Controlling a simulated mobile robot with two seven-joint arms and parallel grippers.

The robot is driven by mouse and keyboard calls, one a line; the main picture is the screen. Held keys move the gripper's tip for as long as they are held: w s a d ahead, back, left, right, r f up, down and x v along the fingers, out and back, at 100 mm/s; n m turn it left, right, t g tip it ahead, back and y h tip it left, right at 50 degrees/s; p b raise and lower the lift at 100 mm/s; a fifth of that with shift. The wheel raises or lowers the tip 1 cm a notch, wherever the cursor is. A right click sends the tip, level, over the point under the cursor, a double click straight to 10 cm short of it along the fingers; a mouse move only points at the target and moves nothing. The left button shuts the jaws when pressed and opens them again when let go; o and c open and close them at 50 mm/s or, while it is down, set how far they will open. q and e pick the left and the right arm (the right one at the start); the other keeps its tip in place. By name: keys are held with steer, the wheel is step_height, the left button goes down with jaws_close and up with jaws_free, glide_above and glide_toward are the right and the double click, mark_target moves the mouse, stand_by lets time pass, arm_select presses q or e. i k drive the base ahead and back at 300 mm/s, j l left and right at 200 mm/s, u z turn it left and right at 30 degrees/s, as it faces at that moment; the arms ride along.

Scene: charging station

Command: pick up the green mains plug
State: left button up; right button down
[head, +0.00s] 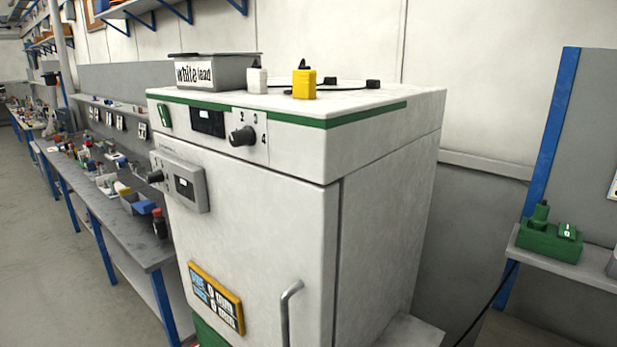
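The green mains plug (540,214) stands upright at the left end of a green socket block (550,242). The block also has a small switch with a white mark (567,231) at its right. It sits on a grey shelf at the right of the view. The plug looks seated in the block, but its underside is hidden. Neither of my grippers is in view.
A large white cabinet (385,220) with a handle (287,310) fills the middle. A blue post (553,130) rises behind the plug. A cluttered bench (135,238) runs along the left.

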mark_target(538, 222)
steer(key=z, duration=1.25)
